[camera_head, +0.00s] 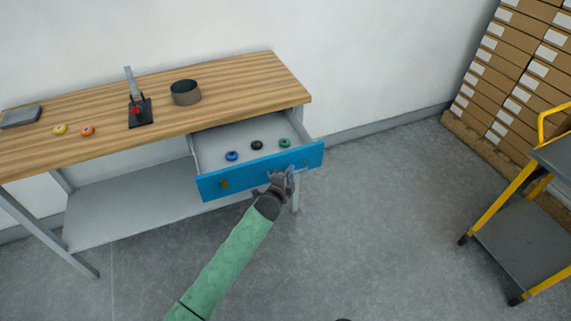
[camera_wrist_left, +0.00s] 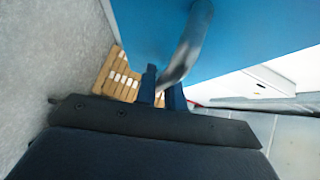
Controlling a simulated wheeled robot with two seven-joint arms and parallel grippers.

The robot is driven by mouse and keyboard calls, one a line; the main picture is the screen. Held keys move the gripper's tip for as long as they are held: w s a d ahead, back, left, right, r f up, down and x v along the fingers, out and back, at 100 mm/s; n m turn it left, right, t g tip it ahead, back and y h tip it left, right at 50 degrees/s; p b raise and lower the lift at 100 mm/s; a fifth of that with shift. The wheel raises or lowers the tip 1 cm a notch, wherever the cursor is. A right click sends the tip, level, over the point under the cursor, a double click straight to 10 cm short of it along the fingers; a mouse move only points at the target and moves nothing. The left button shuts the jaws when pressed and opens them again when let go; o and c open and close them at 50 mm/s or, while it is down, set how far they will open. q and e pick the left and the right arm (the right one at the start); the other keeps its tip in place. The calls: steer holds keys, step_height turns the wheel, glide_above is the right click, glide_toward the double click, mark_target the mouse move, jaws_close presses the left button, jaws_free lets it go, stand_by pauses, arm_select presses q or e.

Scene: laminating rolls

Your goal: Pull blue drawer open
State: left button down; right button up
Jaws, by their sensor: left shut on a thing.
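The blue drawer (camera_head: 213,187) is pulled out from under the wooden workbench, and its inside shows in the head view. It holds a blue roll (camera_head: 232,156), a black roll (camera_head: 257,145) and a green roll (camera_head: 284,142). My left gripper (camera_head: 287,178) is at the right part of the drawer front, shut on the drawer handle. In the left wrist view the handle (camera_wrist_left: 188,45) is a grey curved bar between the two fingers, against the blue drawer front (camera_wrist_left: 255,28). My right gripper is not in view.
On the workbench top (camera_head: 225,92) are a yellow roll (camera_head: 60,129), an orange roll (camera_head: 87,131), a black press-like device (camera_head: 140,113), a round dark container (camera_head: 185,93) and a grey tray (camera_head: 20,117). A yellow-framed cart (camera_head: 520,240) and stacked boxes (camera_head: 515,75) stand right. Floor between is clear.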

arm_select(q)
steer(key=shift+s+d, duration=0.1)
steer(key=shift+s, duration=0.3)
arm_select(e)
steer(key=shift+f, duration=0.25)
arm_select(q)
steer(key=shift+f, duration=0.1)
steer(key=c, duration=1.8)
jaws_free()
steer(key=shift+o, duration=0.2)
